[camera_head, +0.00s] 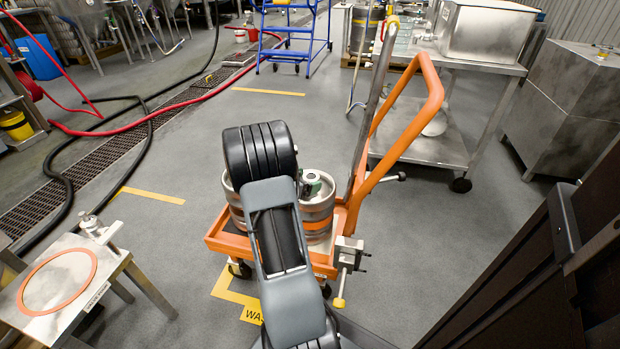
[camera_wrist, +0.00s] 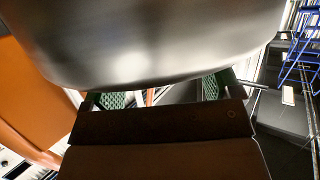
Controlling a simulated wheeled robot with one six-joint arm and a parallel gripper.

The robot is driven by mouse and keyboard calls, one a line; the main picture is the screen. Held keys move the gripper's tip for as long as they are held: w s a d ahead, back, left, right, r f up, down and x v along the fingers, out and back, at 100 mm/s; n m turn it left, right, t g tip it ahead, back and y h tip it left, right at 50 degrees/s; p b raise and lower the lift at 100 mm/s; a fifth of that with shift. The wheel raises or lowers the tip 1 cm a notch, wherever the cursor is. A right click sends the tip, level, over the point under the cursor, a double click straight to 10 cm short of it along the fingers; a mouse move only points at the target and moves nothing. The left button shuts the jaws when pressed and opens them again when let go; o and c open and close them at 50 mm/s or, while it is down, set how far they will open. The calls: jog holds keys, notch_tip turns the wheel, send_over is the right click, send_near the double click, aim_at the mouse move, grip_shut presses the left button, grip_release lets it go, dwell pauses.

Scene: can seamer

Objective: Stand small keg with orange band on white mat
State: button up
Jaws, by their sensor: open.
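Steel keg surfaces show on both sides of my arm in the head view. The right part (camera_head: 318,212) has an orange-brown band and a green-and-dark fitting on top. It stands upright in the orange cart. My arm hides the middle, so I cannot tell whether this is one keg or two. In the wrist view a curved steel surface (camera_wrist: 150,45), very close, fills the upper part. My gripper (camera_wrist: 160,95) is open, its green-padded fingers partly hidden by that surface; I cannot tell whether they touch it. I cannot make out a white mat for certain.
The orange cart (camera_head: 219,243) has a tall orange handle (camera_head: 412,134) to the right. A steel stand (camera_head: 48,312) with an orange ring is at lower left. A steel table (camera_head: 425,150) stands behind right. Hoses cross the floor at left; floor right of the cart is clear.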

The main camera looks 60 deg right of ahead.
jog(key=w+a+r+n+t+y+p, duration=0.1)
jog(key=w+a+r+n+t+y, duration=0.35)
jog(key=a, duration=0.45)
jog(key=w+a+r+n+t+y+p, duration=0.1)
jog(key=w+a+r+n+t, duration=0.15)
jog(key=w+a+t, duration=0.4)
jog(key=w+a+r+n+t+y+p, duration=0.2)
jog(key=w+a+r+n+t+y, duration=0.15)
jog(key=w+a, duration=0.55)
jog(key=s+a+r+n+g+y, duration=0.1)
jog(key=s+a+n+g+y, duration=0.15)
jog(key=s+a+n, duration=0.4)
jog(key=s+a+r+n+g+y, duration=0.1)
jog(key=s+a+y, duration=0.25)
jog(key=a, duration=0.55)
jog(key=s+a+n+g+h, duration=0.1)
jog(key=s+n+g, duration=0.2)
jog(key=s, duration=0.8)
jog(key=shift+a+g, duration=0.4)
jog(key=shift+g, duration=0.3)
